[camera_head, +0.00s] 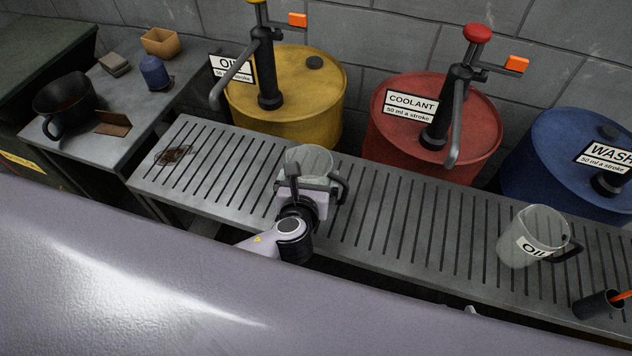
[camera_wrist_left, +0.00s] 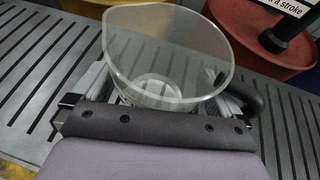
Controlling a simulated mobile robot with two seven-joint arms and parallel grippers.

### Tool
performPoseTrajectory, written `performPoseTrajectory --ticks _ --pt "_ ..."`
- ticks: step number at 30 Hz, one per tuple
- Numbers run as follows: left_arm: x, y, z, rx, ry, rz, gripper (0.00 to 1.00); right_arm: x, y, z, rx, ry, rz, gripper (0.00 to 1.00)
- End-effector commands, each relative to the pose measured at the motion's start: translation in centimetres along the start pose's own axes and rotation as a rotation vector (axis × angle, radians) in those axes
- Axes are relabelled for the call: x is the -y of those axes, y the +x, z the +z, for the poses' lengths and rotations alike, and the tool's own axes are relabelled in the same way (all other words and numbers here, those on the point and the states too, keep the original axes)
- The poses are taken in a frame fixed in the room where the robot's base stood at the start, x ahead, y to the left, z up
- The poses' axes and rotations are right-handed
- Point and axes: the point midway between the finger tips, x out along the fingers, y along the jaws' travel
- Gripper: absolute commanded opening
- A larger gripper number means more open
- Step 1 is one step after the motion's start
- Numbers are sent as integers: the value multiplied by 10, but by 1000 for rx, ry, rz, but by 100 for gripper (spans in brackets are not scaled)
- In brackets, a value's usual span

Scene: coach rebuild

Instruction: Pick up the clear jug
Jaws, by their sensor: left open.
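The clear jug (camera_head: 309,157) stands on the slatted grey bench in front of the yellow drum. It is see-through, with an open top, and its lower part is hidden behind my gripper. My left gripper (camera_head: 313,180) is open at the near side of the jug. In the left wrist view the clear jug (camera_wrist_left: 165,45) sits upright between the spread fingers of my left gripper (camera_wrist_left: 160,92), with a dark handle at its right. I cannot tell whether the fingers touch it. My right gripper is not in view.
A jug labelled OIL (camera_head: 533,237) stands on the slatted bench (camera_head: 410,215) at right, near a dark cup (camera_head: 597,304). Yellow (camera_head: 318,85), red (camera_head: 400,140) and blue (camera_head: 570,155) drums with pumps stand behind.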

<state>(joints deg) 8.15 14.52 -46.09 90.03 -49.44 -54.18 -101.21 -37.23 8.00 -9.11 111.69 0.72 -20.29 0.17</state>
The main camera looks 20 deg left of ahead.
Motion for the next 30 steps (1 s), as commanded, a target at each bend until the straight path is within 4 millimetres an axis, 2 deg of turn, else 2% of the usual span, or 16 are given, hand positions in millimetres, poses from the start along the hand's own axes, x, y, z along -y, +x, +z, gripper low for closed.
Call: performPoseTrajectory --ticks 6,10,23,30 --pt "0 0 0 0 -2 -1 100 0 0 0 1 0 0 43" --pt "0 0 0 0 -2 -1 58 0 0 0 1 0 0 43" --pt "0 -1 3 2 -2 -1 57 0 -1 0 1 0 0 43" --pt "0 -6 16 4 -3 -1 57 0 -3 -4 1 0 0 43"
